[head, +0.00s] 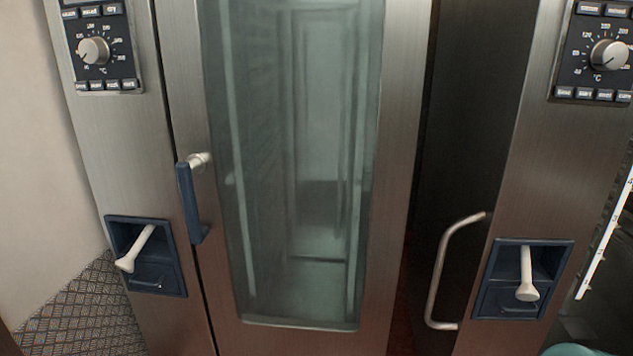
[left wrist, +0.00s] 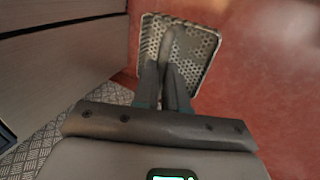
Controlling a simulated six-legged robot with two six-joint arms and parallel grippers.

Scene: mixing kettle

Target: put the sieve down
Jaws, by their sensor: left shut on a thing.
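In the left wrist view, the sieve (left wrist: 205,50) is a square metal piece with a perforated surface and a raised rim. My left gripper (left wrist: 170,65) is shut on it, with a grey part of it between or just past the fingertips. The sieve appears above a red floor, and I cannot tell how high. The grip point is partly hidden by the fingers. Neither gripper nor the sieve shows in the head view.
The head view is filled by a steel oven with a glass door (head: 290,170) and a blue handle (head: 188,203). A bent metal handle (head: 440,270) is at right. In the wrist view, red floor (left wrist: 275,100) is clear at right, and a panel (left wrist: 60,65) stands at left.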

